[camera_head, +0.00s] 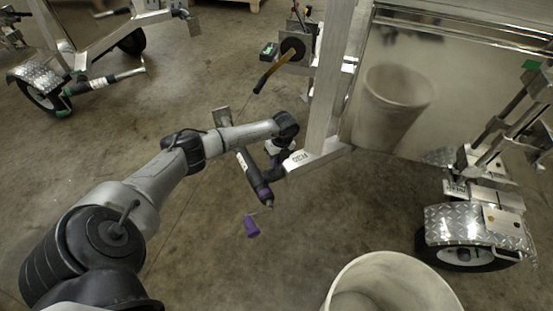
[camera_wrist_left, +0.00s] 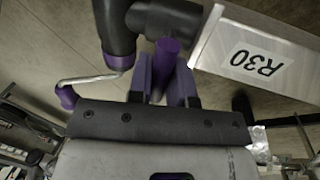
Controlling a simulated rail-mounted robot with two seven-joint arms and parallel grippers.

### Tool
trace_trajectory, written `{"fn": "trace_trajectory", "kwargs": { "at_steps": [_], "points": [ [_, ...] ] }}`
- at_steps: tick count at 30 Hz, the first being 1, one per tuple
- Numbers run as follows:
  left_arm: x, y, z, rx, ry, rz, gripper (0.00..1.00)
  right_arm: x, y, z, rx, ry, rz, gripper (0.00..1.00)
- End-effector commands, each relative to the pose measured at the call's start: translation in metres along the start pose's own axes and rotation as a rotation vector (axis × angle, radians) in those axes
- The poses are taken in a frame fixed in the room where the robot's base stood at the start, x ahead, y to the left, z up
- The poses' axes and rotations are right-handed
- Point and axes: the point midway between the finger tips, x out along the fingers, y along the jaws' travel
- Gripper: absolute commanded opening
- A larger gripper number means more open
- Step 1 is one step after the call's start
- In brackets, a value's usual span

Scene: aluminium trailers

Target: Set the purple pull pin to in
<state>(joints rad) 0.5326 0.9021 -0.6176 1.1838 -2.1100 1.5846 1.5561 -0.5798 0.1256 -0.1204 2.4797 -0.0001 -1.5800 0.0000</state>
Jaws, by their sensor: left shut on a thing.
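The purple pull pin (camera_wrist_left: 168,46) shows in the left wrist view, beside a black tube of the trailer jack (camera_wrist_left: 115,30). My left gripper (camera_wrist_left: 162,78) is shut on the pin, with one finger on each side of it. In the head view my left arm reaches from the lower left to the jack (camera_head: 250,175), beside the foot of the trailer frame. The pin is hidden there behind my wrist. How deep the pin sits cannot be told. My right gripper is not in view.
A crank with a purple handle (camera_head: 251,226) hangs from the jack. An aluminium frame post labelled R30 (camera_head: 328,80) stands close to my left gripper. A pale bin (camera_head: 345,285) stands at the lower middle, and a trailer wheel (camera_head: 465,257) at the right. Floor left of the jack is clear.

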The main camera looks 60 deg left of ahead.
Motion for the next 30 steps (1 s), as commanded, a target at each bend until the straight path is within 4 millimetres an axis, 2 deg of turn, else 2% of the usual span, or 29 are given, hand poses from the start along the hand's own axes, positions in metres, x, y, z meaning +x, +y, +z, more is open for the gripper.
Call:
{"fn": "trace_trajectory", "kwargs": {
  "at_steps": [5,13,21,22,28,30],
  "points": [
    [0.003,0.000,0.000,-0.002,0.000,0.004,0.00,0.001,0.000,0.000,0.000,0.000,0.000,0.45],
    [0.038,-0.007,0.001,-0.003,-0.001,0.005,0.00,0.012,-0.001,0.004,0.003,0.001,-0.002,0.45],
    [0.041,-0.006,0.001,-0.002,-0.003,0.006,0.00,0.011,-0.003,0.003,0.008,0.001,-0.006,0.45],
    [0.041,-0.006,0.001,-0.002,-0.002,0.006,0.22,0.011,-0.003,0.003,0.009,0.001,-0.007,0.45],
    [0.040,-0.007,0.001,-0.001,-0.002,0.004,0.41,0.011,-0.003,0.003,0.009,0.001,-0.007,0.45],
    [0.039,-0.007,0.001,-0.001,-0.001,0.003,0.42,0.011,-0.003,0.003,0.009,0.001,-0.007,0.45]
  ]
}}
